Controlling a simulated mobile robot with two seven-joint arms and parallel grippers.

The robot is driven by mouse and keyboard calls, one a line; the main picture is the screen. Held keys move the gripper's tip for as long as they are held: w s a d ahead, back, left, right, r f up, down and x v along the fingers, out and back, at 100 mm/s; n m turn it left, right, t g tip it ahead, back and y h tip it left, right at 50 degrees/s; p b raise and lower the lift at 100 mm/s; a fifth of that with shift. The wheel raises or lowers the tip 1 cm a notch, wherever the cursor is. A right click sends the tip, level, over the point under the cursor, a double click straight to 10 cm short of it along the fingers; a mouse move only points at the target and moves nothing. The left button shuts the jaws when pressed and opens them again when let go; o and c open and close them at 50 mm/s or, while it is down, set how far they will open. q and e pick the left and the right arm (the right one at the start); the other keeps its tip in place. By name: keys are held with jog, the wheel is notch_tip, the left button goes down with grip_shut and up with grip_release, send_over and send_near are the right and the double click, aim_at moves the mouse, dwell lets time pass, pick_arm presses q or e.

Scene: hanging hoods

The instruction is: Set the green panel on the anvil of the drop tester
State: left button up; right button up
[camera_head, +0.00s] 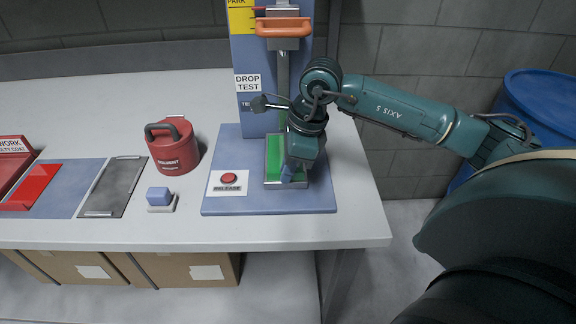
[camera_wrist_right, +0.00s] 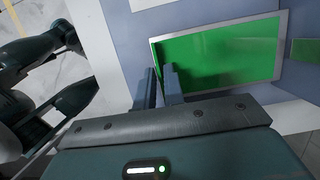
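The drop tester is blue, with an upright column (camera_head: 246,107) marked DROP TEST and a flat base (camera_head: 231,154). The green panel (camera_head: 273,158) shows within a silver-edged rectangle on that base. In the right wrist view the panel (camera_wrist_right: 225,52) lies flat, its metal border around it. The anvil under it is not clearly visible. My right gripper (camera_head: 291,176) points down at the panel's right part. Its blue fingers (camera_wrist_right: 159,88) are close together near one panel edge, one overlapping the green in the picture. Whether they pinch it is hidden. My left gripper is out of view.
An orange handle (camera_head: 284,27) sits high on the column. A red RELEASE button (camera_head: 229,178) is on the base's left. A blue barrel (camera_head: 545,95) is behind right.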

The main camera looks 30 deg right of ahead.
jog(key=o, duration=0.4)
jog(key=shift+c, duration=0.2)
jog(key=v, duration=1.3)
